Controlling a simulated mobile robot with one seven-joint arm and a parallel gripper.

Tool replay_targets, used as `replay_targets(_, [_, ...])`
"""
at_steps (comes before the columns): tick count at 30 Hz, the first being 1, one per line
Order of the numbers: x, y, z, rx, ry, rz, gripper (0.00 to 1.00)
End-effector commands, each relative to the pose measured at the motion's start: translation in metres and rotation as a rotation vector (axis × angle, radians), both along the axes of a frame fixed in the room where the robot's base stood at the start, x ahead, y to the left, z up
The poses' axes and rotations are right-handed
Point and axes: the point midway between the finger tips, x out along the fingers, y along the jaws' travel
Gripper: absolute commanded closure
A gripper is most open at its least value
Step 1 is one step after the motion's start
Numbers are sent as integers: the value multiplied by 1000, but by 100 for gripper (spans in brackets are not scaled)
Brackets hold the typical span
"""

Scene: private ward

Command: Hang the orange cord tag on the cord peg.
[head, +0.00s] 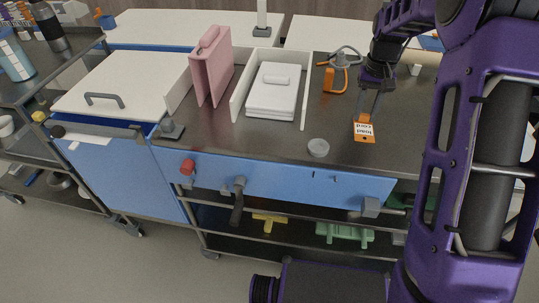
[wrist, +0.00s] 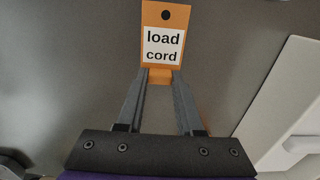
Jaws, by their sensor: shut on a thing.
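The orange cord tag (head: 366,138) has a white label reading "load cord". My gripper (head: 367,116) is shut on its narrow end and holds it over the dark worktop at the right; its exact height is unclear. In the wrist view the tag (wrist: 176,17) sticks out beyond the fingertips (wrist: 160,73), with a dark round hole near its far end. No peg is labelled as the cord peg. Small dark fittings (head: 335,179) and grey fittings (head: 239,186) show on the blue front panel, but I cannot tell whether one is the peg.
An orange device with a cable (head: 329,80) lies behind the tag. A small grey round dish (head: 318,148) sits near the front edge.

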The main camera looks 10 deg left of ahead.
Motion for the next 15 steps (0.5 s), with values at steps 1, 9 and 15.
replay_targets(1, [0, 0, 2, 0, 0, 0, 100])
replay_targets(9, [0, 0, 14, 0, -1, 0, 100])
replay_targets(15, [0, 0, 24, 0, -1, 0, 100])
